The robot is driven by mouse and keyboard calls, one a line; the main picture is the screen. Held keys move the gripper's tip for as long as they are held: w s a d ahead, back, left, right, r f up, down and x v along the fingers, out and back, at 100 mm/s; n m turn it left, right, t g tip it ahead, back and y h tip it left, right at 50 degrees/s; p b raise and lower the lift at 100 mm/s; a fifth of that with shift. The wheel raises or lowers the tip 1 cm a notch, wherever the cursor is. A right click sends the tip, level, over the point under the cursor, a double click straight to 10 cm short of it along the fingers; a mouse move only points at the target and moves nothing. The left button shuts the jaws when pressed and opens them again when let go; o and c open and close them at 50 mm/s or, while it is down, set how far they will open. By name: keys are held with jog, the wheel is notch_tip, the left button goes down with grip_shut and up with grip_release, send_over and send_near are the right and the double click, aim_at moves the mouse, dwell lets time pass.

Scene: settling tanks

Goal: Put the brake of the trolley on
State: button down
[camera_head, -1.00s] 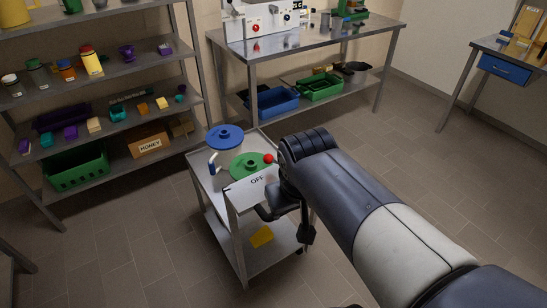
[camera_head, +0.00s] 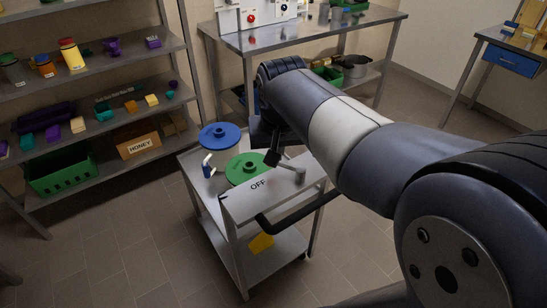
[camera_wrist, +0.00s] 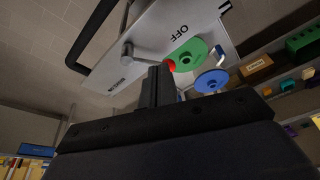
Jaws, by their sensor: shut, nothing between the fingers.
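The trolley (camera_head: 236,206) is a grey metal cart with a dark push handle (camera_head: 290,218) and the word OFF on its top panel. Its brake lever (camera_head: 291,167) is a short grey arm on a round pivot, which also shows in the wrist view (camera_wrist: 127,48).
A blue lidded pot (camera_head: 219,135) and a green lid (camera_head: 246,169) are on the trolley top, close to my gripper. A yellow piece (camera_head: 261,242) lies on the lower shelf. Shelving (camera_head: 110,167) stands left, a steel bench (camera_head: 310,36) behind. The floor in front is clear.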

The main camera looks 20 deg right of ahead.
jog(key=x, duration=1)
jog(key=shift+f, duration=0.1)
jog(key=shift+w+d, duration=0.2)
jog(key=shift+w, duration=0.85)
jog(key=shift+w+d+f+p, duration=0.15)
jog(key=shift+w+p, duration=0.15)
jog(key=shift+w, duration=0.55)
jog(key=shift+w+d+m, duration=0.1)
jog(key=shift+w+m, duration=0.25)
jog(key=shift+m, duration=0.25)
jog(key=m, duration=0.1)
jog(key=w+d+m+h, duration=0.1)
jog(key=shift+w+m, duration=0.3)
jog(key=m, duration=0.1)
jog(key=w+d+m+b, duration=0.1)
jog(key=shift+w+d+m+g+h, duration=0.1)
jog(key=shift+w+m+g+h, duration=0.05)
jog(key=shift+m+g+h, duration=0.25)
jog(key=d+m, duration=0.1)
jog(key=m, duration=0.1)
jog(key=w+d+m+g, duration=0.1)
jog(key=m, duration=0.1)
jog(key=shift+w+d+m+h, duration=0.15)
jog(key=shift+d+m+h, duration=0.15)
jog(key=shift+h, duration=0.1)
jog(key=shift+d, duration=0.35)
jog(key=shift+w+d, duration=0.1)
